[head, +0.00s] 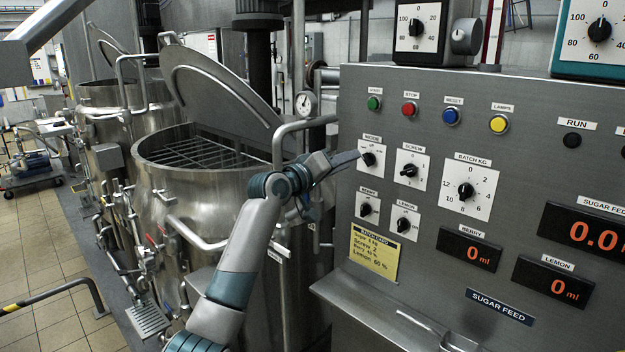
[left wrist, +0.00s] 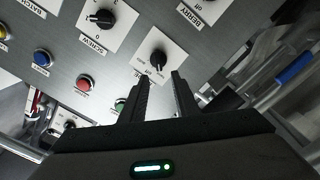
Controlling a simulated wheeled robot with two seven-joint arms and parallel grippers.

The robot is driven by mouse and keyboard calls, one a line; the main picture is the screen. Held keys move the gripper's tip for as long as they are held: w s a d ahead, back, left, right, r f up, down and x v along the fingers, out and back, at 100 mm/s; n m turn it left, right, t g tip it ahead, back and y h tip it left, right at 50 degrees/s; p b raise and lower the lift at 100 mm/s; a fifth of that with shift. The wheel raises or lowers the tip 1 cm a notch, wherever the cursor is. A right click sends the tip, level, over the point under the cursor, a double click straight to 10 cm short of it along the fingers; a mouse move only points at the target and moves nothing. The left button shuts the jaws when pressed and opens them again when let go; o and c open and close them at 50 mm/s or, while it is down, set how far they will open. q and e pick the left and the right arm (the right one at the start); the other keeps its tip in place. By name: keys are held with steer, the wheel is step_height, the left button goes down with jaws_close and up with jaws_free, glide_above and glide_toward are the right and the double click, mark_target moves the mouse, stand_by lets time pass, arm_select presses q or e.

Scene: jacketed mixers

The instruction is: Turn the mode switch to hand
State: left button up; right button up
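The mode switch (head: 368,159) is a black knob on a white plate labelled MODE, on the grey control panel (head: 330,280) below the green button. In the left wrist view the mode knob (left wrist: 158,60) lies just beyond the fingertips, with a lettered white plate around it. My left gripper (head: 358,156) reaches the plate's left edge in the head view. In the left wrist view my left gripper (left wrist: 164,76) has its two fingers apart, with a gap between them and nothing held. I cannot tell whether a fingertip touches the knob. My right gripper is not in view.
The screw knob (head: 409,170) sits right of the mode switch, and the berry knob (head: 366,209) below it. Green (head: 374,103), red (head: 409,109), blue (head: 451,116) and yellow (head: 499,124) buttons line the panel above. A steel mixer vessel (head: 160,205) stands at the left.

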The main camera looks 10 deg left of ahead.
arm_select(q)
steer(key=b+v, duration=0.3)
steer(key=v, duration=0.8)
steer(key=shift+s+a+b, duration=0.2)
steer(key=shift+s+b, duration=0.05)
steer(key=shift+b, duration=0.15)
